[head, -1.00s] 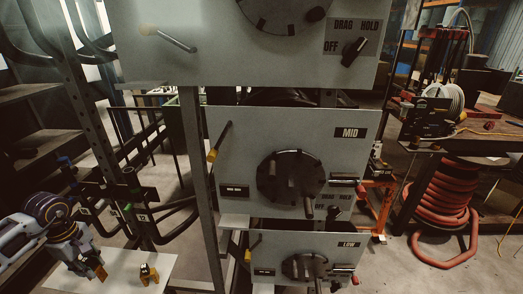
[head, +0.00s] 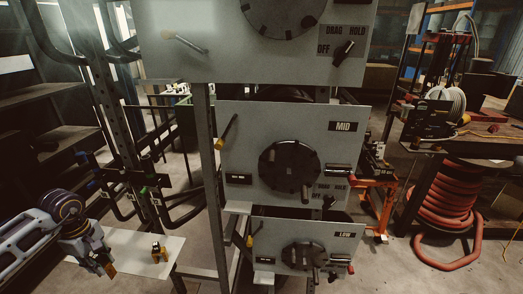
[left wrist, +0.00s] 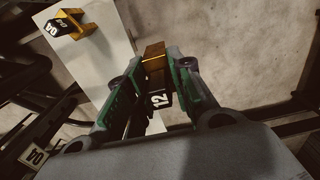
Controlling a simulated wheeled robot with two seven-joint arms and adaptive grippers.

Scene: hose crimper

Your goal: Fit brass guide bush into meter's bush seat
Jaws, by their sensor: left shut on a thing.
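My left gripper (head: 104,262) is at the lower left of the head view, beside a small white table. It is shut on a brass bush (left wrist: 153,56) with a dark part marked 12, held between the green fingers in the left wrist view. The brass end (head: 111,269) also shows in the head view. A second brass piece (head: 159,255), with a dark part, stands on the table; it also shows in the left wrist view (left wrist: 78,22). Grey panels with round black dials, marked MID (head: 291,150) and LOW (head: 305,245), stand right of the gripper. I cannot make out a bush seat. My right gripper is out of view.
The white table (head: 130,243) is mostly bare. Dark upright posts with curved arms (head: 125,110) rise behind it. A larger panel (head: 215,60) with a lever and an OFF, DRAG, HOLD knob is above. Red hose (head: 445,215) lies coiled at the right.

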